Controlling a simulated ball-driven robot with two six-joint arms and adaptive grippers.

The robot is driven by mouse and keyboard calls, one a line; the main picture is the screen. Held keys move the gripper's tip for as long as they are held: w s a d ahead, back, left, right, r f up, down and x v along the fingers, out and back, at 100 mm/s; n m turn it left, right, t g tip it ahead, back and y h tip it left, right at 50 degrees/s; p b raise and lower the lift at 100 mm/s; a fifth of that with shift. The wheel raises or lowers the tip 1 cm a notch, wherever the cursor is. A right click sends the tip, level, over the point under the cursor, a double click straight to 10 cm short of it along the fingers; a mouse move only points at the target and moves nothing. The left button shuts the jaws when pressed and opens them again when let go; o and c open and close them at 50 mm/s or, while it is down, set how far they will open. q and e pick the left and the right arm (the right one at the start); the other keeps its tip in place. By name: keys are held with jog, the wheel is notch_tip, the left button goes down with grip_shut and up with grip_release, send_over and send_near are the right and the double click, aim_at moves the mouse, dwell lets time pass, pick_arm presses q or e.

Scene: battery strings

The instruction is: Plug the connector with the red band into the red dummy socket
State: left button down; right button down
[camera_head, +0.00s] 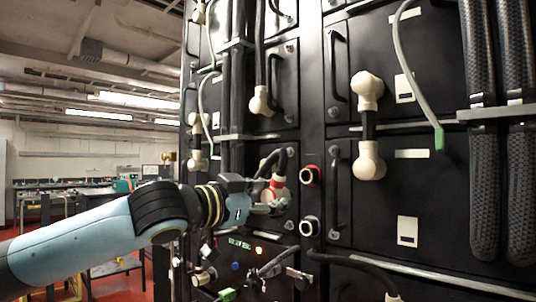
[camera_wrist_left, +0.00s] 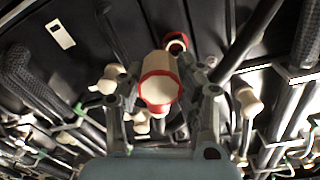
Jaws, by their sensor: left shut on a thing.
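My left gripper (camera_head: 268,203) is shut on the cream connector with the red band (camera_head: 278,189), in front of the black rack. In the left wrist view the connector (camera_wrist_left: 157,80) sits between the two fingers, its round cream face and red rim towards the camera. A dark cable curves up from the connector. The red dummy socket (camera_head: 310,175), a red ring with a dark opening, is just right of the connector in the head view. It also shows in the wrist view (camera_wrist_left: 177,40), beyond the connector. The connector appears apart from it. My right gripper is not in view.
A pale-ringed dummy socket (camera_head: 309,227) is below the red one. Cream connectors (camera_head: 369,162) and black handles (camera_head: 337,68) stick out from the rack. A grey cable with a green end (camera_head: 439,139) and thick braided hoses (camera_head: 487,190) hang to the right.

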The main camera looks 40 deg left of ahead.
pick_arm(q)
jog(key=r, duration=0.1)
jog(key=a+r, duration=0.1)
jog(key=r, duration=0.1)
jog(key=shift+w+r+y+p, duration=0.2)
jog(key=shift+y+p, duration=0.1)
jog(key=shift+a, duration=0.1)
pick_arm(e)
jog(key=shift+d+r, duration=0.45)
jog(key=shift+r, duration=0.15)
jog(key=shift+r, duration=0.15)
pick_arm(q)
jog(key=shift+r+p, duration=0.1)
jog(key=shift+p, duration=0.2)
jog(key=shift+w, duration=0.65)
jog(key=w, duration=0.3)
jog(key=shift+w+d, duration=0.25)
jog(key=shift+w, duration=0.5)
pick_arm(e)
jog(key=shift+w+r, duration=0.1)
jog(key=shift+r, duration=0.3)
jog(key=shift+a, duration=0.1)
